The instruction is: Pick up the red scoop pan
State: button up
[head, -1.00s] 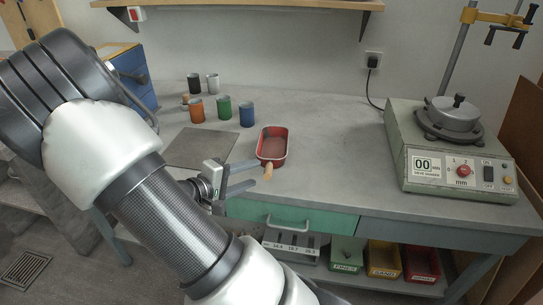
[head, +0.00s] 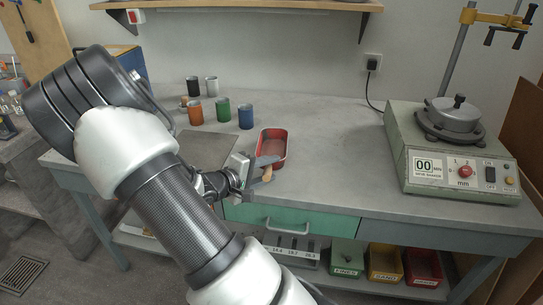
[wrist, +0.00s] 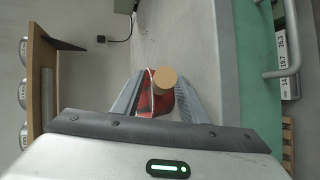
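The red scoop pan (head: 272,148) rests on the concrete bench near its front edge, its wooden handle (head: 267,173) pointing towards the front. My gripper (head: 269,170) is open at the handle, with one finger on each side of it. In the wrist view the round end of the handle (wrist: 165,79) shows between the two spread fingers, and part of the red pan (wrist: 146,101) shows behind it. I cannot tell whether either finger touches the handle.
Several coloured cups (head: 223,112) stand behind and left of the pan. A grey plate (head: 205,150) lies left of it, partly behind my arm. A sieve shaker (head: 450,150) stands at the right. The bench between pan and shaker is clear.

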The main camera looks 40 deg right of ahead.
grip_shut()
jog(key=shift+r, duration=0.1)
